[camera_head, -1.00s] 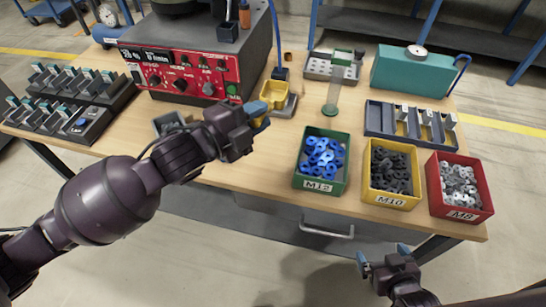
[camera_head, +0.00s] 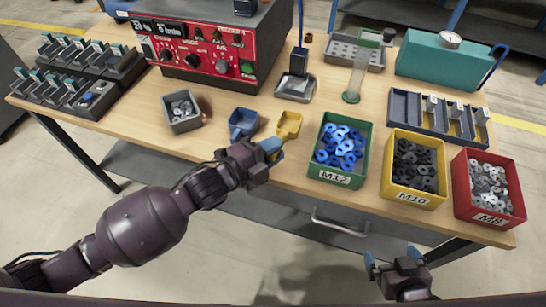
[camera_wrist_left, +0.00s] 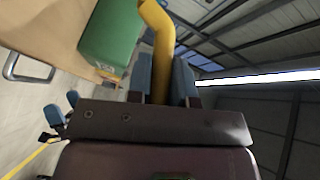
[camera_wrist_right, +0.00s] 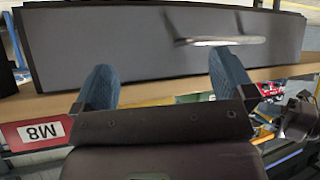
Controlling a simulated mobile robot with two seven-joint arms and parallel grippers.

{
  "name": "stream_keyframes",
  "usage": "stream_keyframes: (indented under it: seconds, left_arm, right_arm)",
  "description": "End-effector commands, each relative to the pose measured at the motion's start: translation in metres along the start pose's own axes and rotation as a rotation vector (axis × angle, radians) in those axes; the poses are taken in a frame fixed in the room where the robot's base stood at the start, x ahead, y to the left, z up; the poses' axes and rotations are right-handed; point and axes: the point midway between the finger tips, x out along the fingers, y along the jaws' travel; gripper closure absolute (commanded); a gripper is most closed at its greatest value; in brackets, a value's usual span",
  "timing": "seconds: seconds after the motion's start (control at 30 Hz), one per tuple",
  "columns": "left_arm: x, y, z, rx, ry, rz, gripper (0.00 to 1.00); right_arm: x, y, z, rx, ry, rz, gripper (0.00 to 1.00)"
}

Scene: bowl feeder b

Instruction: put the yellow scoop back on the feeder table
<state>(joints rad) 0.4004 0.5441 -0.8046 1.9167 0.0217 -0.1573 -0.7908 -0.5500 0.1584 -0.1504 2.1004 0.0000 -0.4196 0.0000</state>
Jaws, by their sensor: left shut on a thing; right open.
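The yellow scoop (camera_head: 289,125) is at the front part of the feeder table (camera_head: 215,152), between a blue scoop (camera_head: 243,122) and the green M12 bin (camera_head: 338,180). My left gripper (camera_head: 272,148) is shut on its handle. In the left wrist view the yellow handle (camera_wrist_left: 161,45) runs up between the fingertips (camera_wrist_left: 162,80). I cannot tell whether the scoop's bowl touches the tabletop. My right gripper (camera_head: 388,262) is open and empty, low in front of the table; its spread fingers show in the right wrist view (camera_wrist_right: 165,82).
A small grey bin of metal parts (camera_head: 181,111) stands left of the scoops. The yellow M10 bin (camera_head: 413,195) and red M8 bin (camera_head: 489,218) stand to the right. Behind are a red-fronted control box (camera_head: 205,62) and a grey pad with a dark block (camera_head: 295,88).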

Motion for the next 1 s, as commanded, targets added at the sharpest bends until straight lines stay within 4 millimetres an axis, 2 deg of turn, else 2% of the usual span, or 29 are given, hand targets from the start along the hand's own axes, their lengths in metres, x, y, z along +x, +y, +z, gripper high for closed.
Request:
stream_keyframes:
  seconds: [0.1,0.23,0.67,0.7,0.8,0.87,1.0]
  left_arm:
    - [0.001,0.019,0.005,-0.006,-0.001,0.003,1.0]
    - [0.003,0.034,0.009,-0.005,0.0,0.002,1.0]
    - [0.003,0.037,0.011,-0.001,0.0,0.0,1.0]
    - [0.003,0.038,0.011,-0.001,0.0,0.001,0.76]
    - [0.003,0.037,0.011,-0.001,0.0,0.001,0.61]
    - [0.003,0.037,0.011,-0.001,0.0,0.001,0.54]
    - [0.003,0.037,0.011,-0.001,0.0,0.001,0.54]
  right_arm:
    - [0.003,-0.001,0.009,-0.001,-0.016,-0.002,0.0]
    - [0.004,-0.002,0.015,0.0,-0.025,-0.003,0.0]
    - [0.007,-0.004,0.006,0.01,-0.008,-0.002,0.0]
    - [0.007,-0.004,0.006,0.011,-0.007,-0.002,0.0]
    - [0.007,-0.004,0.006,0.012,-0.006,-0.002,0.0]
    - [0.007,-0.004,0.006,0.012,-0.007,-0.001,0.0]
    - [0.007,-0.004,0.006,0.011,-0.007,-0.001,0.0]
